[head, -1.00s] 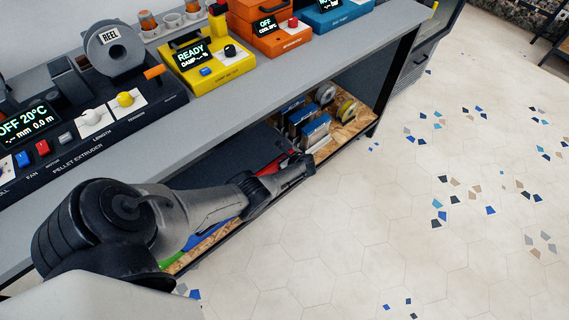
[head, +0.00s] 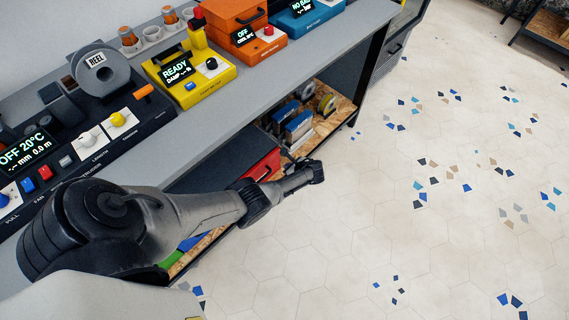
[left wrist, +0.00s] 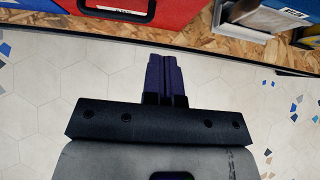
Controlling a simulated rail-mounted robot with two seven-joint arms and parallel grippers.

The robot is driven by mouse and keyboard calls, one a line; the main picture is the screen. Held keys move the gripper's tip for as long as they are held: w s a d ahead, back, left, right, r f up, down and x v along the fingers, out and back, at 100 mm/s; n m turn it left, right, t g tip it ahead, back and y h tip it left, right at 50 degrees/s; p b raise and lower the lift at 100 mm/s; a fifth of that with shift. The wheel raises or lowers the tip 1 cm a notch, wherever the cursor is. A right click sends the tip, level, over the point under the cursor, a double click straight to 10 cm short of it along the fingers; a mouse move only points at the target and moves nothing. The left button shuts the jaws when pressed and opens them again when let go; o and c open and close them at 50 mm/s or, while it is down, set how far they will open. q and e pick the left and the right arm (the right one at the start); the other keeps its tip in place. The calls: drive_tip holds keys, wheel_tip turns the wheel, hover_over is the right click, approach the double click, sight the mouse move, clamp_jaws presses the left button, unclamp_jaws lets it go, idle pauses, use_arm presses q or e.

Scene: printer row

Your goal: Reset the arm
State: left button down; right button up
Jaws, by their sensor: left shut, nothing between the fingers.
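My left arm comes in from the left in the head view. Its gripper (head: 312,173) is in front of the lower shelf of the workbench, over the floor's edge. In the left wrist view the two dark purple fingers (left wrist: 165,78) lie close together, shut with nothing between them. They point toward the wooden shelf edge (left wrist: 200,40) and appear apart from it. My right gripper is in neither view.
The bench top (head: 215,115) carries a yellow dryer (head: 190,72), an orange unit (head: 243,40), a blue unit (head: 305,18) and a pellet extruder (head: 85,140). The shelf holds a red case (head: 262,166) and several boxes (head: 297,124). The tiled floor (head: 400,220) at right is clear.

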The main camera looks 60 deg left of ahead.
use_arm(q)
drive_tip(key=shift+d+r, duration=0.25)
drive_tip(key=shift+r, duration=0.05)
